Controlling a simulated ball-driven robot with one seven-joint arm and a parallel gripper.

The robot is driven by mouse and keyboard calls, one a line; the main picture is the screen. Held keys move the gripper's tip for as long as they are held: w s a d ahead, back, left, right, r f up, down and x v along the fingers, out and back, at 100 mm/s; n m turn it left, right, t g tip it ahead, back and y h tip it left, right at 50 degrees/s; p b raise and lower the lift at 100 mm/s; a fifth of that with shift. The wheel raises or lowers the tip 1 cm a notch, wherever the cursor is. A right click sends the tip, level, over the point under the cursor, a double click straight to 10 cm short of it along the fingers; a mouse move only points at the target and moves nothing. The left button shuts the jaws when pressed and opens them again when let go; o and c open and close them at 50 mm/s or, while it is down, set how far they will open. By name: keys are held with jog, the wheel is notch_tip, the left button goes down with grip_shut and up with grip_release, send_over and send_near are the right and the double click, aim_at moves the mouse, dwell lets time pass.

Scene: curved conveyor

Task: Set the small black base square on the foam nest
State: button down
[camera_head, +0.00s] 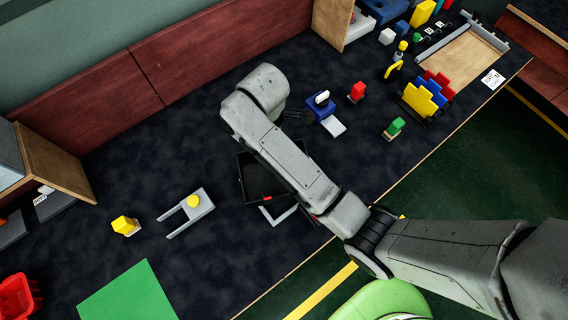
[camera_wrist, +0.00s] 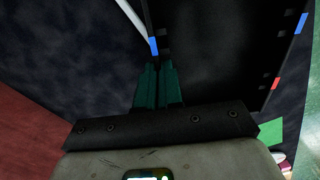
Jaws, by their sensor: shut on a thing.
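The black base, a dark open frame (camera_head: 241,180) with a red mark, is partly hidden behind my arm in the head view. In the wrist view its dark side (camera_wrist: 285,55) carries blue and red marks. My gripper (camera_wrist: 157,72) has its teal fingers close together at the frame's near left corner, beside a blue mark, shut on the frame. The head view hides the fingers behind my arm. A light grey angled piece (camera_head: 284,216) shows just below the frame; I cannot tell if it belongs to the foam nest. I cannot tell whether the frame touches the table.
A grey fork-shaped holder (camera_head: 188,213) with a yellow piece, a yellow block (camera_head: 125,225) and a green mat (camera_head: 128,294) lie left. A blue holder (camera_head: 320,107), red block (camera_head: 357,91) and green block (camera_head: 395,128) stand right.

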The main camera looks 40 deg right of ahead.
jog(key=f+n, duration=0.2)
jog(key=f, duration=0.2)
jog(key=f+n, duration=0.2)
jog(key=f, duration=0.2)
jog(key=shift+w+f+n+p, duration=0.2)
jog(key=shift+f+n+p, duration=0.05)
jog(key=shift+n+p, duration=0.15)
jog(key=shift+f, duration=0.2)
jog(key=c, duration=1.3)
grip_release()
